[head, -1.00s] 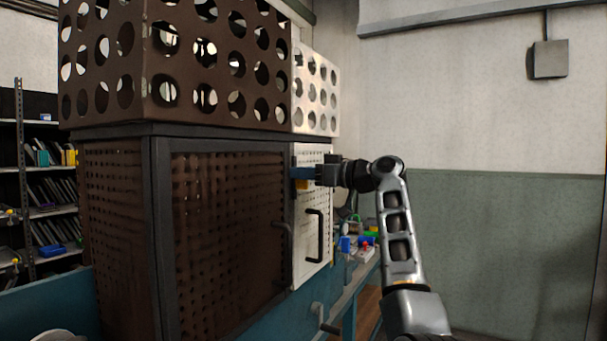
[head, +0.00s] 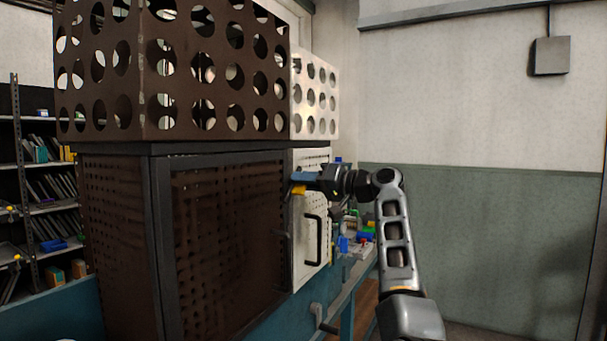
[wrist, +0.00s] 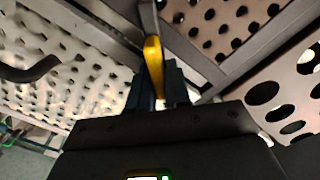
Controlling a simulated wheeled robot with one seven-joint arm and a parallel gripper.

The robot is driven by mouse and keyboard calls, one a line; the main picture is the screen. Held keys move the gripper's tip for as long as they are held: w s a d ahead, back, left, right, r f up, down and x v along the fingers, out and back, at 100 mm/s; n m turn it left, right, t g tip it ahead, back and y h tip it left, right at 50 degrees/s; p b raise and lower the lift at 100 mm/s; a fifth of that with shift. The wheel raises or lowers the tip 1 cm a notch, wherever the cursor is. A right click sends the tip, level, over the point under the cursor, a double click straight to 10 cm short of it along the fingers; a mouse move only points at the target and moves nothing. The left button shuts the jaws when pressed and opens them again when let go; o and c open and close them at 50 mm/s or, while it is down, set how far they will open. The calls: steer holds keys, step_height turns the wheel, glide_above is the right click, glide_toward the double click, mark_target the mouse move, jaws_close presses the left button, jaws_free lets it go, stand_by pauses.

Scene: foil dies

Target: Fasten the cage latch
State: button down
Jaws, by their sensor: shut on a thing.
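The cage is a dark-framed cabinet with a brown perforated door (head: 225,235) and a narrow white perforated door (head: 303,262) on its right, bearing a black bow handle (head: 313,240). The latch is a yellow lever (head: 298,189) at the upper left edge of the white door. My gripper (head: 307,179), with blue fingers, is shut on this lever. In the wrist view the yellow lever (wrist: 153,55) stands between my gripper's fingers (wrist: 157,86), its far end near the dark frame post. The fingers hide its lower part, and I cannot tell whether the latch is engaged.
A brown punched-hole guard (head: 215,70) and a white one (head: 315,95) sit above the cage. A bench with small coloured items (head: 362,240) stands behind my arm. Shelves (head: 45,190) are at the far left. The right side by the green-grey wall is open.

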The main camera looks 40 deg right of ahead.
steer(key=m+p, duration=0.1)
steer(key=m, duration=0.1)
steer(key=m+p, duration=0.3)
steer(key=m, duration=0.1)
steer(key=shift+d+f, duration=0.15)
steer(key=shift+d, duration=0.1)
steer(key=shift+f+m+p, duration=0.2)
steer(key=shift+m+p, duration=0.5)
steer(key=shift+m, duration=0.2)
steer(key=shift+f+m+p, duration=0.15)
steer(key=shift+m+p, duration=0.55)
steer(key=shift+m, duration=0.2)
steer(key=shift+f, duration=0.1)
steer(key=c, duration=1.2)
jaws_free()
steer(key=shift+o, duration=0.2)
steer(key=b+v, duration=0.2)
steer(key=v, duration=0.5)
steer(key=shift+s+d, duration=0.15)
steer(key=shift+s, duration=0.2)
